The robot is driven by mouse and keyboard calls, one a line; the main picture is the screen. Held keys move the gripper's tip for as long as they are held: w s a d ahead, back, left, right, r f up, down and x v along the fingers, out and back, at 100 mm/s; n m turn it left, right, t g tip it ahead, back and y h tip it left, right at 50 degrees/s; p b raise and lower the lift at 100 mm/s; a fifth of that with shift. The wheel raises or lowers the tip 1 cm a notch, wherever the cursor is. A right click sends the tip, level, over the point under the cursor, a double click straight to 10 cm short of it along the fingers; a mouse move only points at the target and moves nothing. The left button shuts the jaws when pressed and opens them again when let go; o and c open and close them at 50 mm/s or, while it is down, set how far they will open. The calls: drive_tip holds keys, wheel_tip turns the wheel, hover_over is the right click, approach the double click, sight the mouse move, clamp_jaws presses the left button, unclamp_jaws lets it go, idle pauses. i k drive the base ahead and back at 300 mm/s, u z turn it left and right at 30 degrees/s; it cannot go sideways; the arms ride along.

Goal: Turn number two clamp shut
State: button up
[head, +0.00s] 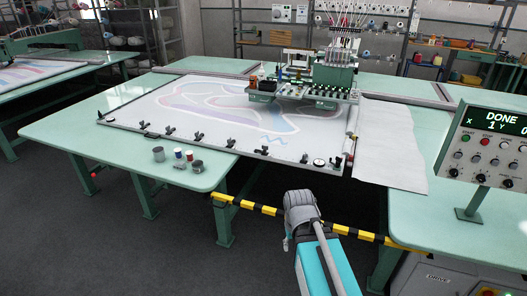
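Several small black clamps sit in a row along the front edge of the white cloth frame (215,118) on the green table. One clamp (170,131) is toward the left, another (231,142) is near the middle, and another (264,151) is further right. I cannot read any numbers, so I cannot tell which clamp is number two, and their handles are too small to tell open from shut. My arm rises from the bottom of the head view, in front of the table. I cannot make out my gripper or its fingers.
A yellow-black striped bar (246,205) crosses the gap before the table. Small pots and spools (158,154) stand on the table's front left. A green tufting head (334,76) stands at the back. A control panel (490,143) reading "DONE" is at the right.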

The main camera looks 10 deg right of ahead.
sight(265, 148)
drive_tip(key=z, duration=0.55)
drive_tip(key=i, duration=1.85)
drive_tip(key=u, duration=0.85)
